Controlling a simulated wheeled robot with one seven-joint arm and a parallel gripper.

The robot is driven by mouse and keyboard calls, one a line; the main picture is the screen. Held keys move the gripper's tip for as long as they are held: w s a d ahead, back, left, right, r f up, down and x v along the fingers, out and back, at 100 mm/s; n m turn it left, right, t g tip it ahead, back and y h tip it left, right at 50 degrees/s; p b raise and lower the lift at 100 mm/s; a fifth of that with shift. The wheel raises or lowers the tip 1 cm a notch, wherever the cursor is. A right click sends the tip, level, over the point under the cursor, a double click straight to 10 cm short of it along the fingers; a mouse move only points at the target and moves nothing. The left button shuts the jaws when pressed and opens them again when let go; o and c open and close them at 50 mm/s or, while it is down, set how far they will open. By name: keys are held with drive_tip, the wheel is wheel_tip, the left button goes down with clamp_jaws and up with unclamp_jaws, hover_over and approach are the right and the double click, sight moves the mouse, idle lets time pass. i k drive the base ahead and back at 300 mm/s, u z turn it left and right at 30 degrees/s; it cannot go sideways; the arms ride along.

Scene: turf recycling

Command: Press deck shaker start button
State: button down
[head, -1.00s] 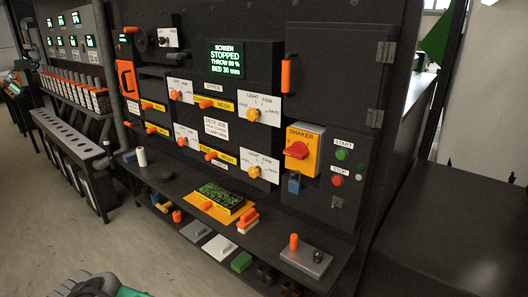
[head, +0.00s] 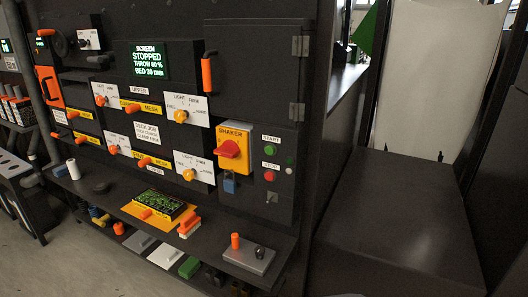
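The green start button (head: 271,151) sits on the right side of the dark control panel, under a START label (head: 271,139). The red stop button (head: 269,176) is below it, with a STOP label (head: 270,165). To their left is the yellow shaker switch box (head: 235,147) with a red rotary handle (head: 229,149). A blue padlock (head: 230,185) hangs below that box. The screen display (head: 149,60) reads STOPPED, THROW 80 %, BED 30 mm. My gripper is not in view.
A narrow shelf (head: 213,239) runs below the panel, holding an orange tray (head: 145,214), an orange-handled brush (head: 189,225) and a grey plate with an orange knob (head: 248,258). A large dark box (head: 400,215) stands at right. Grey floor shows at lower left.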

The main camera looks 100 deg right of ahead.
sight(270, 150)
drive_tip(key=z, duration=0.05)
drive_tip(key=k, duration=1.15)
drive_tip(key=z, duration=0.65)
